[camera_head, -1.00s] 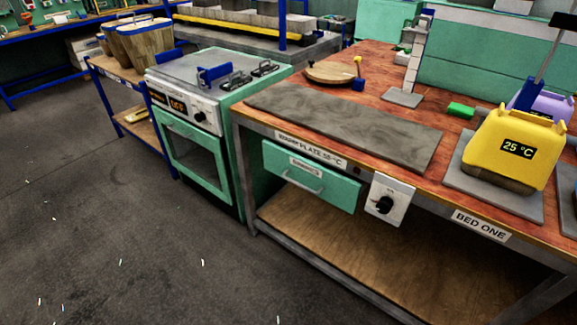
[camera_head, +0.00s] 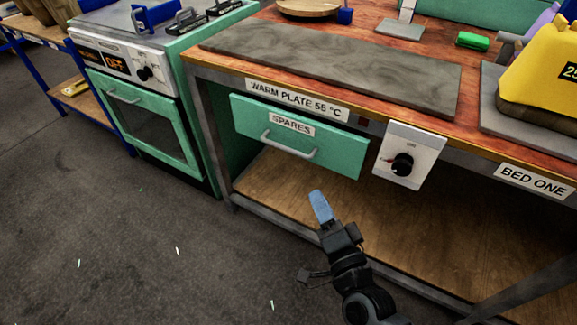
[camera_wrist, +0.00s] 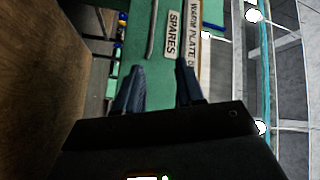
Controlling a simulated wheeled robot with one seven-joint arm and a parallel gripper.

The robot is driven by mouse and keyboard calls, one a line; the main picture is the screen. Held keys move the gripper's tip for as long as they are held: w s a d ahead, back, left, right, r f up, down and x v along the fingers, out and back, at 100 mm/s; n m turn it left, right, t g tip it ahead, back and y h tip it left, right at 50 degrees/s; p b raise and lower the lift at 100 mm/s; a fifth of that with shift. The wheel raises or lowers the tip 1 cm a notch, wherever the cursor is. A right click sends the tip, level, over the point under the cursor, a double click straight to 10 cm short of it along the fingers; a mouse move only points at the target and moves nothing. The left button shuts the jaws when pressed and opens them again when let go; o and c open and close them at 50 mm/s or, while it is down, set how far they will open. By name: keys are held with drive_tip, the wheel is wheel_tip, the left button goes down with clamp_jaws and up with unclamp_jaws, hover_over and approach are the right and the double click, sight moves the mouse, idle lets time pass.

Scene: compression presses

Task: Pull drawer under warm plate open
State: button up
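The grey warm plate (camera_head: 340,65) lies on the bench top above. My gripper (camera_head: 319,200) is in front of and below the drawer, apart from the handle. In the wrist view my gripper (camera_wrist: 160,72) has two blue fingers spread with an empty gap. The drawer front (camera_wrist: 158,58) and its handle (camera_wrist: 150,32) show sideways there, beyond the fingertips.
A dial box (camera_head: 410,155) hangs right of the drawer. A lower wooden shelf (camera_head: 430,225) lies beneath it. A green oven (camera_head: 150,115) stands at the left. A yellow container (camera_head: 540,95) stands on the bench at the right.

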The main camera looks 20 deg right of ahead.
drive_tip(key=w+m+b, duration=0.3)
drive_tip(key=w+m, duration=0.1)
drive_tip(key=w, duration=1.3)
drive_tip(key=shift+f+t+h, duration=0.25)
drive_tip(key=shift+t+h, duration=0.05)
drive_tip(key=shift+h, duration=0.1)
drive_tip(key=shift+d, duration=0.1)
clamp_jaws()
